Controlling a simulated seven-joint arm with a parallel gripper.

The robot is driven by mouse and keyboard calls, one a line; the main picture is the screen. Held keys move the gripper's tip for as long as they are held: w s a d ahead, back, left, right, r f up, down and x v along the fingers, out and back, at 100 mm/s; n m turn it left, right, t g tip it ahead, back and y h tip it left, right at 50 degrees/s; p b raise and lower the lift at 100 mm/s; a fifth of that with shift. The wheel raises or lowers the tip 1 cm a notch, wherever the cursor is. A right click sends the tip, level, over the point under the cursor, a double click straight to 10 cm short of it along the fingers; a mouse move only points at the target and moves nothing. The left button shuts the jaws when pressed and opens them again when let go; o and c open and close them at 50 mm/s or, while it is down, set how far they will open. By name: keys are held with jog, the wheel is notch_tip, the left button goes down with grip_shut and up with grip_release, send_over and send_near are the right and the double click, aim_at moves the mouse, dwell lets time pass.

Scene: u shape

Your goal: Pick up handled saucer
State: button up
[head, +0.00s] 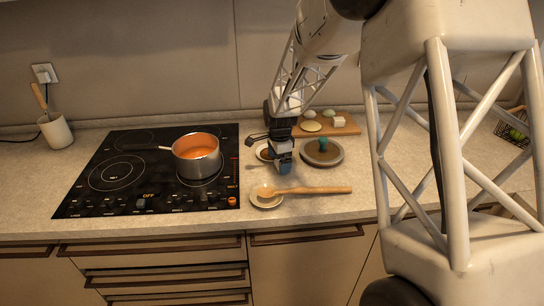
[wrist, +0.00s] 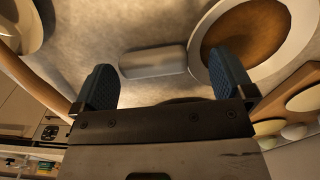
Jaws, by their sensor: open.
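The handled saucer (wrist: 211,74) has a pale rim and a brown inside. It fills the upper right of the wrist view, cut off by the edge. A flat grey tab that looks like its handle (wrist: 153,60) points left into the gap between my fingers. My gripper, with blue fingertips, is open around the tab's position in the wrist view (wrist: 163,68). I cannot tell whether the fingers touch it or how high they are.
A small dish (head: 261,201) with a wooden spoon (head: 315,190) lies in front. A wooden board (head: 343,126) with several items is behind. A pot (head: 197,158) stands on the black cooktop (head: 90,205).

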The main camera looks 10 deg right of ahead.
jog(key=shift+f, duration=0.35)
dwell(0.3)
jog(key=c, duration=0.7)
